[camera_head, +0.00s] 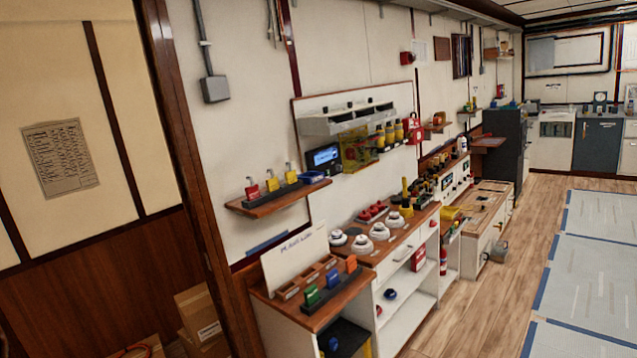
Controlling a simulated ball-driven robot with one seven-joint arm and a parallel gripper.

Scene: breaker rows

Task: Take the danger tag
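I cannot pick out the danger tag for sure at this distance. A wooden compartment tray (290,292) lies on the near cabinet top in front of a white board (288,256) with handwriting. Beside the tray stand a green item (312,296), a blue item (333,279) and an orange item (351,264), too small to identify. Three padlock-like items, red (252,190), yellow (271,182) and another yellow (290,174), stand on a wall shelf (277,202) above. My gripper is not in view.
A wooden post (178,150) stands at the near left, with cardboard boxes (198,318) by its foot. White cabinets (408,293) line the wall into the distance. Blue-edged floor sheets (595,257) lie at right. The wooden floor (490,312) between is mostly clear.

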